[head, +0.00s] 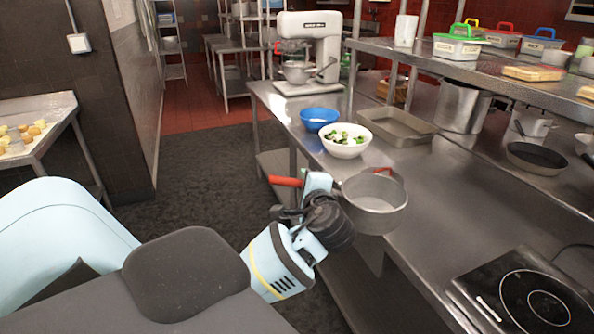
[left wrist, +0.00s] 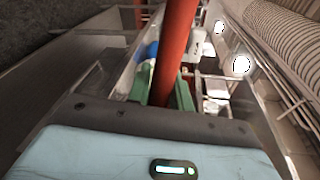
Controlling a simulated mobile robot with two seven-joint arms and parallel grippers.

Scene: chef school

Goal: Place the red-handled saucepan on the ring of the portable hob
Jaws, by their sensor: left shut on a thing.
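The grey saucepan (head: 374,212) is upright at the left edge of the steel counter, and its red handle (head: 286,182) points left over the aisle. My left gripper (head: 317,184) is shut on the handle. In the left wrist view the red handle (left wrist: 174,50) runs between the green finger pads (left wrist: 160,88). I cannot tell whether the pan's base touches the counter. The black portable hob (head: 478,289) lies at the lower right with its ring (head: 535,300) bare. My right gripper is not in view.
A white bowl of salad (head: 345,148), a blue bowl (head: 319,114) and a metal tray (head: 397,125) stand behind the pan. A frying pan (head: 537,158) and a tall pot (head: 461,106) are under the shelf. The counter (head: 440,220) between saucepan and hob is clear.

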